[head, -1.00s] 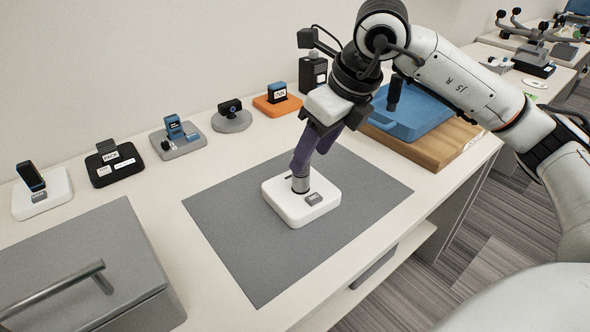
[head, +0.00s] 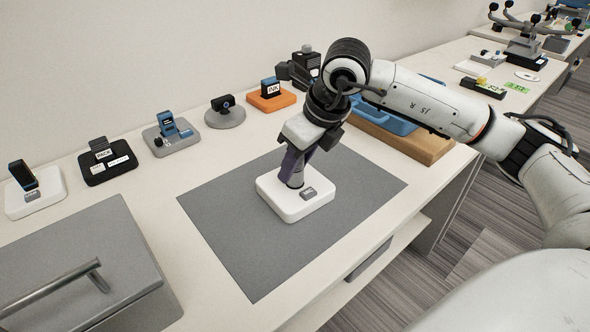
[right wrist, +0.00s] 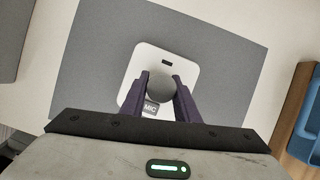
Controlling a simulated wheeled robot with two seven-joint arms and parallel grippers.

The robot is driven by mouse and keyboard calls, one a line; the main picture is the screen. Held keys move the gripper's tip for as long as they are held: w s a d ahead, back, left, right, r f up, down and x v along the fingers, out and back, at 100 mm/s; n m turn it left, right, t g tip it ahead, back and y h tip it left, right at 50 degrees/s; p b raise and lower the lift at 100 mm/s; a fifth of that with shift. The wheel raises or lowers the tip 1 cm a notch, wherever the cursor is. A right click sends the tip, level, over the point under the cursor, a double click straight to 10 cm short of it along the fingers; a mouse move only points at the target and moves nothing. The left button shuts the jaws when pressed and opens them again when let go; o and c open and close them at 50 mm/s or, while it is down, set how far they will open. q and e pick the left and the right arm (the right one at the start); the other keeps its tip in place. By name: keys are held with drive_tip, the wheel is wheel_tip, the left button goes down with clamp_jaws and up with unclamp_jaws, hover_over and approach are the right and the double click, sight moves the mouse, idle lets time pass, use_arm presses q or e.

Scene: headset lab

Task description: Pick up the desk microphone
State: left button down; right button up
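The desk microphone has a white square base (head: 290,210) with a small grey label block and stands upright on the grey mat (head: 235,235). In the right wrist view its round grey head (right wrist: 158,86) shows above the white base, with a "MIC" label. My right gripper (head: 291,172) is right over the base, its purple fingers pointing down around the microphone's stem and head. In the right wrist view the fingers (right wrist: 160,90) are apart, one on each side of the head; contact is not clear. The fingers hide much of the stem. My left gripper is not in view.
Several small devices on stands line the back, among them a webcam (head: 225,108) and an orange stand (head: 271,99). A grey box with a handle (head: 75,250) is at front left. A wooden board (head: 430,148) with a blue tray is behind my right arm. The mat is otherwise clear.

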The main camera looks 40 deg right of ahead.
clamp_jaws()
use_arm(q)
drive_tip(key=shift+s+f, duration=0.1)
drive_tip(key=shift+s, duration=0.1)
